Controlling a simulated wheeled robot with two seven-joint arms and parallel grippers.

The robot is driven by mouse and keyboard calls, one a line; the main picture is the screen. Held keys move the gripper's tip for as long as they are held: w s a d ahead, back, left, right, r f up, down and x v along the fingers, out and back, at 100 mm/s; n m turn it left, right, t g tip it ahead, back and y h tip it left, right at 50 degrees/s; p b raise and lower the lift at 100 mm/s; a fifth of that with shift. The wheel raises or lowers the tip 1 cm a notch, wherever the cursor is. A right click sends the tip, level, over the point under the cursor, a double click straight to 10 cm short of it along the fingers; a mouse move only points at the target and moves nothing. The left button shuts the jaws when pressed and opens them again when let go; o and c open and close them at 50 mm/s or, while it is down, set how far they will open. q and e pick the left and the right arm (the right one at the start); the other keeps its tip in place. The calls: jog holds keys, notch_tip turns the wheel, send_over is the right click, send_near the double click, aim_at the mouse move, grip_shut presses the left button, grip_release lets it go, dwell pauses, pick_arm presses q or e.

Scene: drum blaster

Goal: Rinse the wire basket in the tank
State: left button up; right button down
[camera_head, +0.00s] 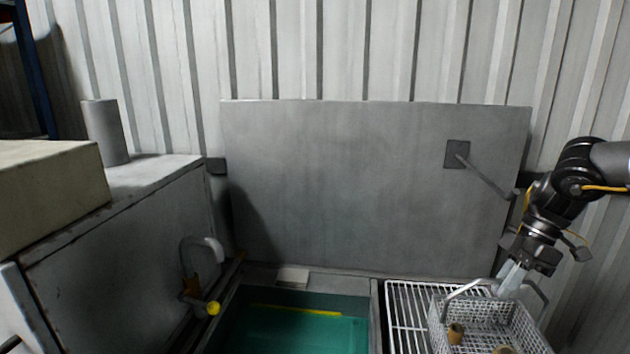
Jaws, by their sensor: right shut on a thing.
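The wire basket (482,318) is at the lower right, on or just above a white wire rack; I cannot tell which. Brown parts (455,333) lie inside it. My right gripper (508,282) is shut on the basket at its far rim or handle. The exact grip point is partly hidden by the fingers. The tank (300,330) holds green liquid and sits at the bottom centre, left of the basket. My left gripper is not in view.
The white wire rack (403,305) adjoins the tank's right side. A grey upright panel (350,190) stands behind both. A curved tap-like pipe (207,246) with a yellow end is left of the tank. A beige box (45,190) and grey cylinder (106,133) stand at the left.

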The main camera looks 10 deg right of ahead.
jog(key=a+f, duration=0.1)
jog(key=a+f+p, duration=0.1)
jog(key=a+f, duration=0.1)
jog(key=shift+s+a+f+p, duration=0.25)
jog(key=shift+a+p, duration=0.1)
jog(key=shift+p, duration=0.05)
dwell(0.5)
jog(key=shift+d, duration=0.1)
